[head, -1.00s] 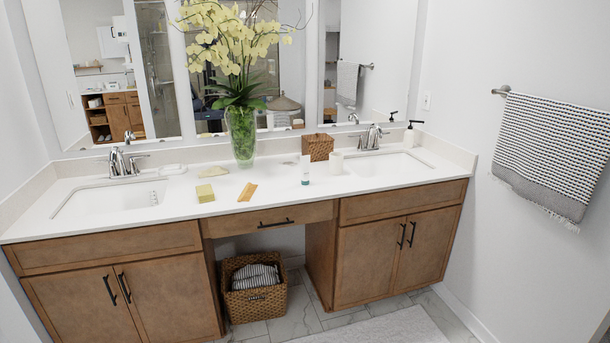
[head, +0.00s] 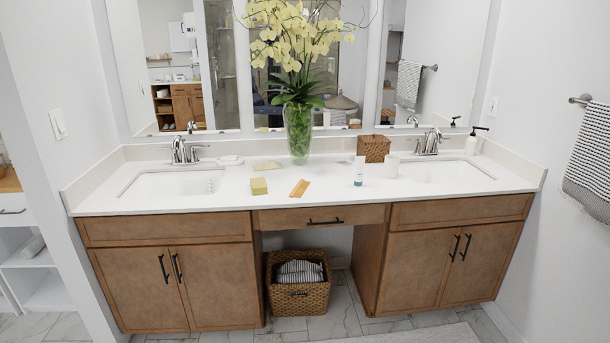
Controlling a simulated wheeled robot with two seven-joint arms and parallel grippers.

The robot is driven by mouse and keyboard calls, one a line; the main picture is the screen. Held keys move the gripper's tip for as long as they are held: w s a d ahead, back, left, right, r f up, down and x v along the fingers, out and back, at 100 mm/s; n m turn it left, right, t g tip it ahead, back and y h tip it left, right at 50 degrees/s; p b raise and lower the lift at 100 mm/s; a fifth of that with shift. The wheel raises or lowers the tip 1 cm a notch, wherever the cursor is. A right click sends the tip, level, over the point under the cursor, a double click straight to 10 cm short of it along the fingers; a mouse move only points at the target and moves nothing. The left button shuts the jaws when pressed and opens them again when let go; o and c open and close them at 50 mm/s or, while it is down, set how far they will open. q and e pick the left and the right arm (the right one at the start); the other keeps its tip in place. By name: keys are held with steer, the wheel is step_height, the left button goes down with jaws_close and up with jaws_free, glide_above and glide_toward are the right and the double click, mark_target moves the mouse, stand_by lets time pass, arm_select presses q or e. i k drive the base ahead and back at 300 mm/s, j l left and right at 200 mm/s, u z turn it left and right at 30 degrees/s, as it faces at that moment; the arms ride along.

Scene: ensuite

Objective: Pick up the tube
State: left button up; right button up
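A small white tube (head: 358,171) with a teal lower part stands upright on the white countertop (head: 330,187), right of the middle. It stands just in front and to the left of a white cup (head: 391,166). Neither of my grippers shows in the head view.
On the counter are a yellow-green block (head: 259,186), a wooden comb-like piece (head: 299,188), a glass vase (head: 298,134) with yellow orchids and a wicker box (head: 373,149). Sinks lie left (head: 172,182) and right (head: 440,171). A wicker basket (head: 297,296) stands below on the floor.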

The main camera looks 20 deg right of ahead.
mark_target(360, 160)
steer(key=i+l+u, duration=0.15)
steer(key=l+u, duration=0.6)
steer(key=u, duration=0.15)
steer(key=l+u, duration=0.45)
steer(key=l, duration=0.5)
steer(key=k+l+u, duration=0.15)
steer(key=l, duration=0.9)
steer(key=l+u, duration=0.15)
steer(key=l, duration=0.35)
steer(key=k+l, duration=0.15)
steer(key=l, duration=0.35)
steer(key=k+l+u, duration=0.1)
steer(key=l, duration=0.4)
steer(key=k+l+u, duration=0.1)
steer(key=l, duration=0.4)
steer(key=k+l, duration=0.15)
steer(key=l, duration=0.3)
steer(key=i+u, duration=0.05)
